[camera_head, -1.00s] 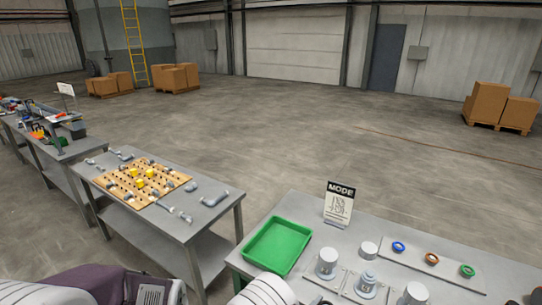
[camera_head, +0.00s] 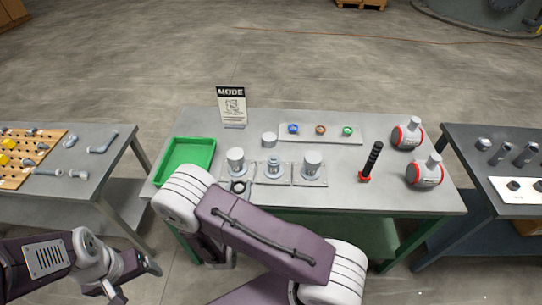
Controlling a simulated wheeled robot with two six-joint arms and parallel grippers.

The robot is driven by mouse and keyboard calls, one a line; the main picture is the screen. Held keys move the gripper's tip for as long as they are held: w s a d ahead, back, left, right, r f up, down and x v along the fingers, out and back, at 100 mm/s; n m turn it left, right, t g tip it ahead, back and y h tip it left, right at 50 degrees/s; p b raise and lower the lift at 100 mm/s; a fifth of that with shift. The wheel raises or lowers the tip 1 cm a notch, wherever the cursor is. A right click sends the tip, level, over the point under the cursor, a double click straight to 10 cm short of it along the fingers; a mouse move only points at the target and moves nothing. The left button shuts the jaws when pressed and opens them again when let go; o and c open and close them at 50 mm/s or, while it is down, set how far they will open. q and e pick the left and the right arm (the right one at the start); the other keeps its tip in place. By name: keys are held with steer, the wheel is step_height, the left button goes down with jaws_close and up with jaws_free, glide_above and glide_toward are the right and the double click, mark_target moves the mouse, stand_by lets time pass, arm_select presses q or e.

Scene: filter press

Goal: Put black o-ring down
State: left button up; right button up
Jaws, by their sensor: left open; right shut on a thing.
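A small black o-ring (camera_head: 238,186) shows at the front left of the grey plates, just in front of the leftmost cup. My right gripper is at the o-ring and shut on it; my purple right arm hides most of this gripper. I cannot tell whether the ring touches the plate. My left gripper (camera_head: 135,280) is open and empty at the lower left, over the floor in front of the tables and well away from the ring.
On the middle table (camera_head: 400,198) stand a green tray (camera_head: 187,153), several grey cups, a strip with blue, brown and green rings (camera_head: 320,131), a black-handled tool (camera_head: 372,160) and two red-and-white housings (camera_head: 425,172). A MODE sign (camera_head: 232,106) stands behind. The table's front right is clear.

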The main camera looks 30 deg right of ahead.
steer(key=w+d+r+p, duration=0.1)
steer(key=w+d+r, duration=0.1)
steer(key=d, duration=0.3)
steer(key=w+d+r, duration=0.2)
steer(key=w+d, duration=0.1)
steer(key=d, duration=0.3)
steer(key=s+d+r+m+g+h, duration=0.1)
steer(key=s+d+m+g+h, duration=0.1)
steer(key=d, duration=0.5)
steer(key=s+d+r+m+g+h+p, duration=0.1)
steer(key=s+d+m+g+h, duration=0.1)
steer(key=d, duration=0.6)
steer(key=shift+s+r, duration=0.15)
steer(key=shift+r, duration=0.25)
steer(key=shift+a, duration=0.1)
